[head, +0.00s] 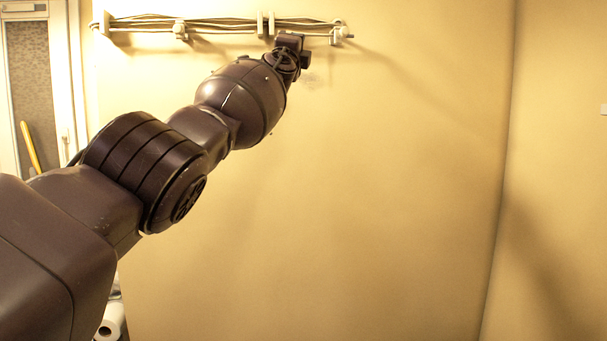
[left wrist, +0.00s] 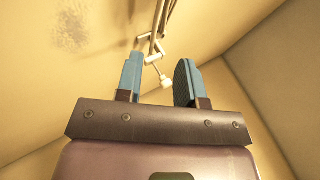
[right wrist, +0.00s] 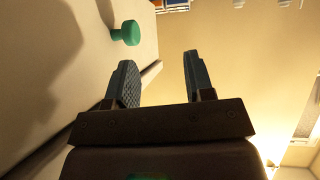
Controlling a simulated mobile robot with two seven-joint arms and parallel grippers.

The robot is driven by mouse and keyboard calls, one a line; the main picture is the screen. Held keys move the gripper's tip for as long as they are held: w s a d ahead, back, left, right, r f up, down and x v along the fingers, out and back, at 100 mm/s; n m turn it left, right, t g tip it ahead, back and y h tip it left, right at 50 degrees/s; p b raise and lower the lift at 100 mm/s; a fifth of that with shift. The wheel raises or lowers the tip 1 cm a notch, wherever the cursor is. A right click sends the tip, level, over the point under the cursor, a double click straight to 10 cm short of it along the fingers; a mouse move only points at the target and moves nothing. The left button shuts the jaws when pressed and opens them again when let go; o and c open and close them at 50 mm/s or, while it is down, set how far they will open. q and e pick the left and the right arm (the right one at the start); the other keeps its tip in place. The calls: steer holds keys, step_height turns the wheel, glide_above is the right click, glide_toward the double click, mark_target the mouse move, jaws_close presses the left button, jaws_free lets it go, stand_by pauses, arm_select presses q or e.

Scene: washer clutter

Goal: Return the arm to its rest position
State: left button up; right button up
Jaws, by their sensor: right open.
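My left arm reaches from the lower left of the head view up toward the wall. Its far end (head: 291,46) is just in front of the pipes, and the fingers are not clear there. In the left wrist view my left gripper (left wrist: 158,72) has its two blue fingers apart with nothing held between them. In the right wrist view my right gripper (right wrist: 158,70) is open and empty. My right arm does not show in the head view.
Thin pipes (head: 220,28) run along the top of the yellowish wall (head: 380,200). A door with a glass pane (head: 28,90) and a yellow stick (head: 31,148) are at the left. A green knob-like thing (right wrist: 127,33) is on a pale surface (right wrist: 75,60).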

arm_select(q)
steer(key=shift+a+y, duration=0.1)
steer(key=shift+y, duration=0.2)
